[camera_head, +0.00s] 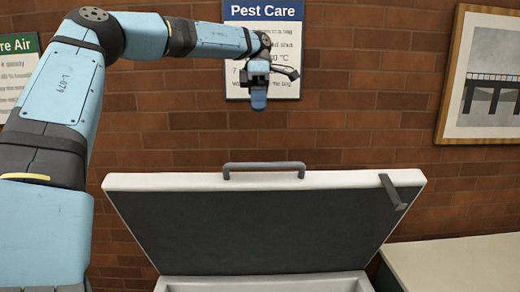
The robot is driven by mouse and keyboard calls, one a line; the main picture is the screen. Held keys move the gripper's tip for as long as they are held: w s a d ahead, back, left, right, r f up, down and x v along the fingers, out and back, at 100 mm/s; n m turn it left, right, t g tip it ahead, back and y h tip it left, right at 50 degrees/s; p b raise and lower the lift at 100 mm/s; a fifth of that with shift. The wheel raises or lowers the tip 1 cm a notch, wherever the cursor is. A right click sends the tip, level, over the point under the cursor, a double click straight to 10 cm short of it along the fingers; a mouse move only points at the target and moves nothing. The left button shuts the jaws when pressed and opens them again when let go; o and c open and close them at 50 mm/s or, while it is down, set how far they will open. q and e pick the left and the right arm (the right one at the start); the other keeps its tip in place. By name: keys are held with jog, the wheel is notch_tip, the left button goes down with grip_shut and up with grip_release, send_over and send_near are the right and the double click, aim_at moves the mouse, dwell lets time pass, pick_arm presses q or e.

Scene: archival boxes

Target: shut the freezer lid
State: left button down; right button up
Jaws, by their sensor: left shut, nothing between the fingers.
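The freezer lid (262,232) stands open, tilted up and back toward the brick wall, its dark inner face toward me. A grey handle (264,168) sits at the middle of its white top edge. The white rim of the freezer body (262,284) shows at the bottom edge of the view; the inside is cut off. My left gripper (258,102) hangs above the lid, pointing down, shut and empty. It is over the handle in the picture and apart from it. My right gripper is not in view.
A grey bracket (392,192) juts from the lid's upper right corner. A pale counter (462,264) stands right of the freezer. A Pest Care sign (262,14) and a framed bridge picture (485,75) hang on the brick wall (370,120). My left arm fills the left side.

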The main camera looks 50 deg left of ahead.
aim_at(259, 164)
pick_arm(q)
jog(key=x, duration=0.4)
jog(key=p+x, duration=0.1)
jog(key=x, duration=0.3)
jog(key=s+d+p+x, duration=0.1)
jog(key=x, duration=0.2)
jog(key=shift+s+d, duration=0.1)
jog(key=shift+d, duration=0.1)
jog(key=shift+s+d+f, duration=0.25)
jog(key=shift+s+d, duration=0.1)
jog(key=shift+f, duration=0.1)
jog(key=shift+f, duration=0.1)
